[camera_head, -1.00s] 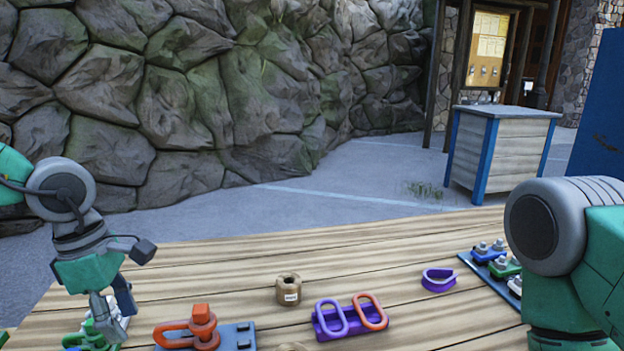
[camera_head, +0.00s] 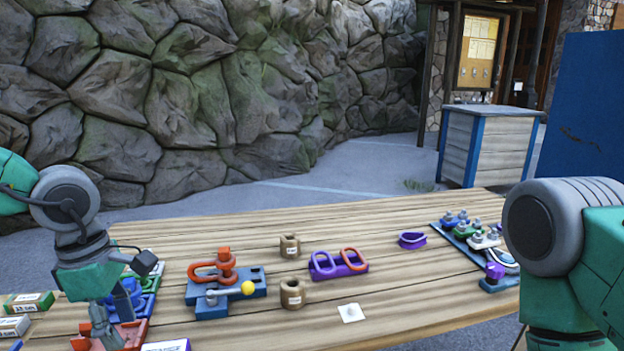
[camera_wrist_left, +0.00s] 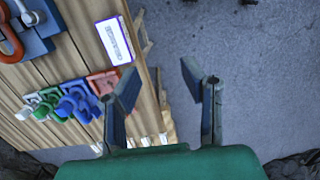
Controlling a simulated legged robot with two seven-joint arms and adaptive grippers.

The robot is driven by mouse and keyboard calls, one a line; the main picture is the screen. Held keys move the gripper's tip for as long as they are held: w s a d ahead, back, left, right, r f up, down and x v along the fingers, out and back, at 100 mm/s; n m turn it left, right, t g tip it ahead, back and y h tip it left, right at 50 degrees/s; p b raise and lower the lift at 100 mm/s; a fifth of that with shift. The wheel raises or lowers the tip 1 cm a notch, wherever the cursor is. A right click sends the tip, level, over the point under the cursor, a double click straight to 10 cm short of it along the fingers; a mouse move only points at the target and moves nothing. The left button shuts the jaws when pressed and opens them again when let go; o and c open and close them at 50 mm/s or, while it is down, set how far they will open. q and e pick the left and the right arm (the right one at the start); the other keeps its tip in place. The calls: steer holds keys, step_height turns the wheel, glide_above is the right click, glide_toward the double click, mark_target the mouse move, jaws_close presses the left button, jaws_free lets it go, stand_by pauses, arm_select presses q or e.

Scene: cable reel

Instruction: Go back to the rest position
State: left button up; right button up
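My left gripper (camera_head: 122,318) hangs fingers-down at the left front of the wooden table in the head view. In the left wrist view my left gripper (camera_wrist_left: 158,85) has its two fingers wide apart with nothing between them. It is over the table edge, with grey ground below. Of my right arm (camera_head: 570,240), only the upper part shows at the right of the head view; its gripper is out of view.
The wooden table (camera_head: 390,290) holds a blue block with a red shackle (camera_head: 215,270), brown spools (camera_head: 291,293), a purple holder with links (camera_head: 340,268), a purple ring (camera_head: 412,240) and a rack of clamps (camera_head: 465,232). Small boxes (camera_head: 28,303) lie front left. A crate (camera_head: 487,145) stands behind.

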arm_select(q)
steer(key=s+a+f+m+t+y+b, duration=0.1)
steer(key=a+f+m+y, duration=0.25)
steer(key=f, duration=0.65)
steer(key=s+a+f+m+t+y+b, duration=0.1)
steer(key=s+a+f+m+y, duration=0.3)
steer(key=f, duration=0.6)
steer(key=s+d+f+m+h+b, duration=0.1)
steer(key=s+d+f+m+h, duration=0.2)
steer(key=s+f+m, duration=0.3)
steer(key=s+d+f+m+g+h+b, duration=0.1)
steer(key=s+d+f+m, duration=0.4)
steer(key=s, duration=0.6)
step_height(320, 180, down, 3)
steer(key=shift+d+f+m+h+b, duration=0.2)
steer(key=shift+m+h+b, duration=0.25)
steer(key=shift+m+h, duration=0.75)
arm_select(e)
steer(key=f, duration=0.5)
steer(key=shift+w, duration=0.35)
arm_select(q)
steer(key=shift+w+d+r, duration=0.1)
steer(key=shift+w+d, duration=0.05)
steer(key=shift+d, duration=0.05)
arm_select(e)
steer(key=shift+d+f, duration=0.1)
steer(key=shift+d, duration=0.15)
